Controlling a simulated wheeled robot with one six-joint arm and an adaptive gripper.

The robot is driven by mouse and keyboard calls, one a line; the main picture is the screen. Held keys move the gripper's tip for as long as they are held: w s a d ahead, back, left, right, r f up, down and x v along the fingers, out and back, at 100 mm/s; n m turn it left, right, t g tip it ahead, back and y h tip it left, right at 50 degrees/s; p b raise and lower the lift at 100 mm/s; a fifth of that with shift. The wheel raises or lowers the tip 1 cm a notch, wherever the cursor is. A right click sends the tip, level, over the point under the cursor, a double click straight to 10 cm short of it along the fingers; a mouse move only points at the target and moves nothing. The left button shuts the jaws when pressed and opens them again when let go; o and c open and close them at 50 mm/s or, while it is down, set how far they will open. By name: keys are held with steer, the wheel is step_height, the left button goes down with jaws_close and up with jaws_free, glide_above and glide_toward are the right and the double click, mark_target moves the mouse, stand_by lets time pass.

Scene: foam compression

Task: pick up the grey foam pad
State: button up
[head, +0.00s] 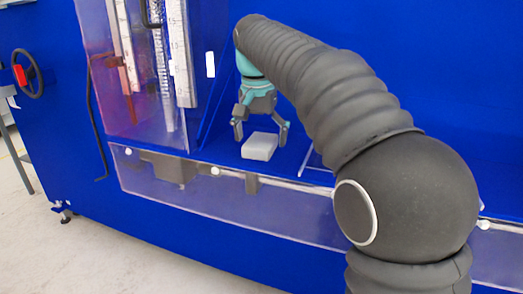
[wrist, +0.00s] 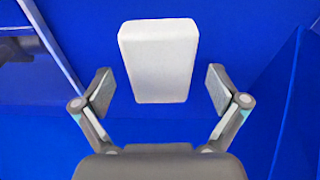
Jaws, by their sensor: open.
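The grey foam pad (head: 259,146) is a pale, light grey block. It lies on the blue surface of the machine, below my gripper. My gripper (head: 261,133) is open and points down, with its fingers spread just behind and above the pad in the head view. In the wrist view the pad (wrist: 159,60) sits at the upper middle, and its lower end lies between the two open fingers (wrist: 159,92). A gap shows on each side, and neither finger appears to touch it.
A clear panel (head: 140,75) with upright rods behind it stands left of my gripper. A clear guard (head: 220,200) runs along the front below the surface. A blue wall (wrist: 287,100) rises on the right in the wrist view. A handwheel (head: 28,74) is at far left.

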mark_target(261, 139)
steer(key=shift+f, duration=0.2)
steer(key=c, duration=1)
steer(key=shift+c, duration=0.2)
steer(key=shift+r, duration=0.15)
step_height(261, 139, up, 4)
steer(key=shift+r+p, duration=0.1)
steer(key=shift+p, duration=0.75)
steer(key=s+d+r, duration=0.6)
steer(key=d, duration=0.4)
steer(key=shift+r, duration=0.3)
